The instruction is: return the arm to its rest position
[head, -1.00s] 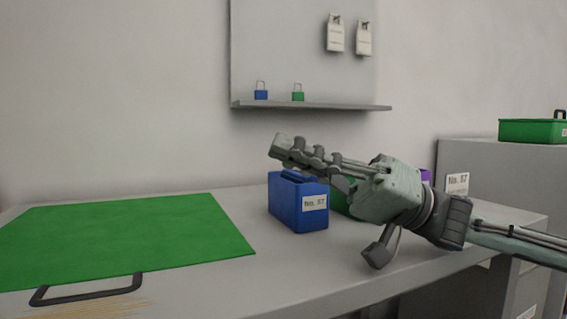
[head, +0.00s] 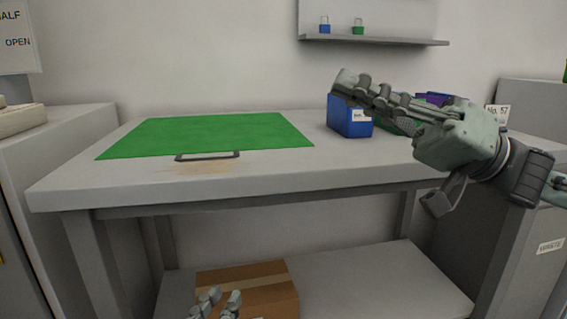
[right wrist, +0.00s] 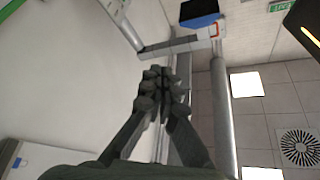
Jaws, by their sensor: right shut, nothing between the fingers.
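My right gripper (head: 348,84) is raised in front of the right part of the bench in the head view, its fingers pointing left. It is shut and empty; its closed fingers (right wrist: 160,92) also show in the right wrist view. From the head camera it overlaps the top of a blue battery box (head: 350,121) with a white label. Whether they touch cannot be told from this view. My left gripper (head: 216,303) shows only at the bottom edge of the head view, in front of a cardboard box, with its fingertips apart.
Green and purple boxes are partly hidden behind my right gripper. A cardboard box (head: 250,279) sits on the lower shelf (head: 370,285). Grey cabinets flank the bench.

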